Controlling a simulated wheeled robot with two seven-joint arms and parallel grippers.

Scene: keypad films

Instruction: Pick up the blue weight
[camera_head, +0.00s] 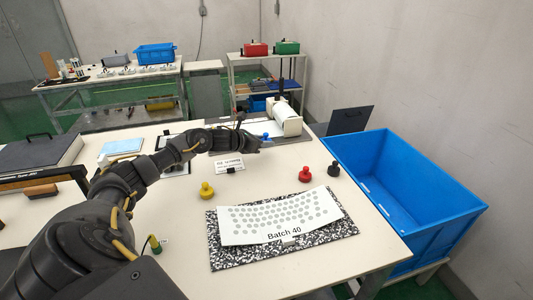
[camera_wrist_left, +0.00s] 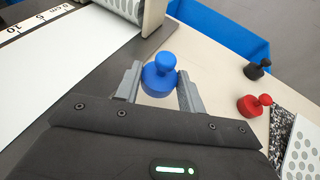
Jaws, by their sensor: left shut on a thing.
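The blue weight (camera_wrist_left: 160,76) has a round base and a knob. In the left wrist view it sits between the two fingers of my left gripper (camera_wrist_left: 160,88), which is shut on it. In the head view the blue weight (camera_head: 266,136) shows small at the tip of my left gripper (camera_head: 262,142), near the white roller device. I cannot tell whether it touches the table. My right gripper is not in view.
A red weight (camera_head: 305,174), a black weight (camera_head: 334,168) and a yellow weight (camera_head: 206,190) stand around a dotted sheet (camera_head: 280,216) on a speckled board (camera_head: 229,253). A blue crate (camera_head: 440,222) stands at the right. A white roll (camera_head: 286,117) is close behind the gripper.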

